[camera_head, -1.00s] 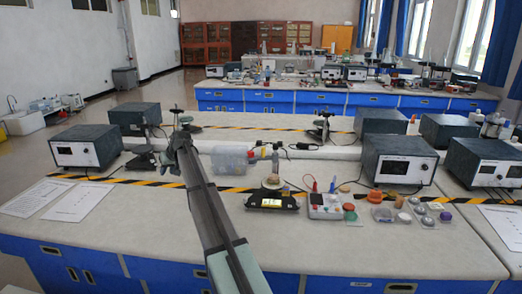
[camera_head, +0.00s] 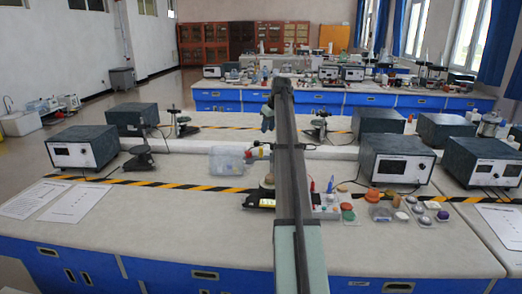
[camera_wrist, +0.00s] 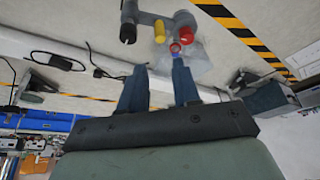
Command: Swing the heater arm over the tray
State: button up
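My gripper (camera_head: 268,112) is raised over the bench in the head view, at the far end of my arm. In the wrist view my gripper (camera_wrist: 157,72) has two dark fingers apart, with nothing visibly held between them. A low black tray-like unit (camera_head: 251,200) with a bright yellow patch lies on the near bench, partly behind my arm. A small brown-topped upright piece (camera_head: 267,180) stands just behind it. I cannot tell which part is the heater arm; my arm may hide it. A grey bracket (camera_wrist: 150,18) with black, yellow and red ends shows beyond the fingers.
A clear plastic box (camera_head: 227,160) stands left of my arm. A white control box (camera_head: 327,206), an orange lump (camera_head: 372,195) and small dishes lie to the right. Instrument boxes (camera_head: 398,166) flank the bench.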

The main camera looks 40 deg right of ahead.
jog(key=x, duration=1.3)
jog(key=shift+f, duration=0.35)
jog(key=shift+c, duration=0.5)
grip_shut()
